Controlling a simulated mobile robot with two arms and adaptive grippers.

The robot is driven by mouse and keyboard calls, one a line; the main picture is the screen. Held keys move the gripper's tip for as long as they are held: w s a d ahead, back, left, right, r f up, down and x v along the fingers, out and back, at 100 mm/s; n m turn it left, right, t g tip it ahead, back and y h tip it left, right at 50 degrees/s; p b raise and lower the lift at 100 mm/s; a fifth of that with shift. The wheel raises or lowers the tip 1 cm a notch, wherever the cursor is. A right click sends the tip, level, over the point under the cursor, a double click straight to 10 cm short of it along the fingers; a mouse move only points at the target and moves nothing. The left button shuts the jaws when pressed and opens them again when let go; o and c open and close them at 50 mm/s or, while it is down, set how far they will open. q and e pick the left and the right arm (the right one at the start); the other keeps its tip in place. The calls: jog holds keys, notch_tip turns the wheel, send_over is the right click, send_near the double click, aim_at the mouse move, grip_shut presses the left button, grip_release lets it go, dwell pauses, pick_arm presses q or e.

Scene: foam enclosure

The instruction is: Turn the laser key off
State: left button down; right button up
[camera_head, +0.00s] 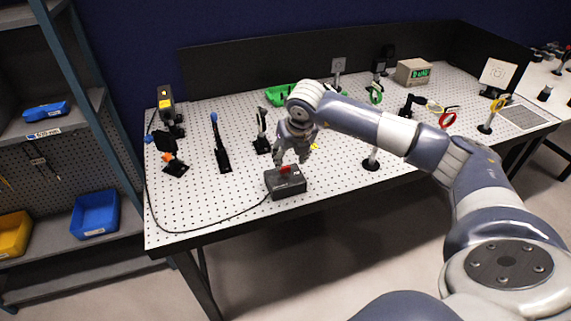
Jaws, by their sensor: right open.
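A small dark control box (287,187) sits near the front edge of the perforated optical table (225,200). A red part (285,170) shows on top of it, and a black cable runs from it to the left. The key itself is too small to make out. My right gripper (290,160) is open and points down just above and behind the box. I cannot tell whether its fingertips touch the box. A black laser-like unit with a yellow label (165,104) stands at the table's back left. My left gripper is not in view.
Several optics mounts stand on the table, including a black post with a blue top (221,145) and one holding a red ring (447,118). A green tray (282,94) and a display box (412,71) are at the back. Shelves (60,150) stand left. The front left tabletop is mostly clear.

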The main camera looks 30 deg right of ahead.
aim_at(285, 168)
jog(key=p+x, duration=0.1)
jog(key=x, duration=0.6)
jog(key=shift+w+p, duration=0.1)
jog(key=shift+p, duration=0.3)
jog(key=shift+c, duration=0.6)
jog(key=c, duration=1)
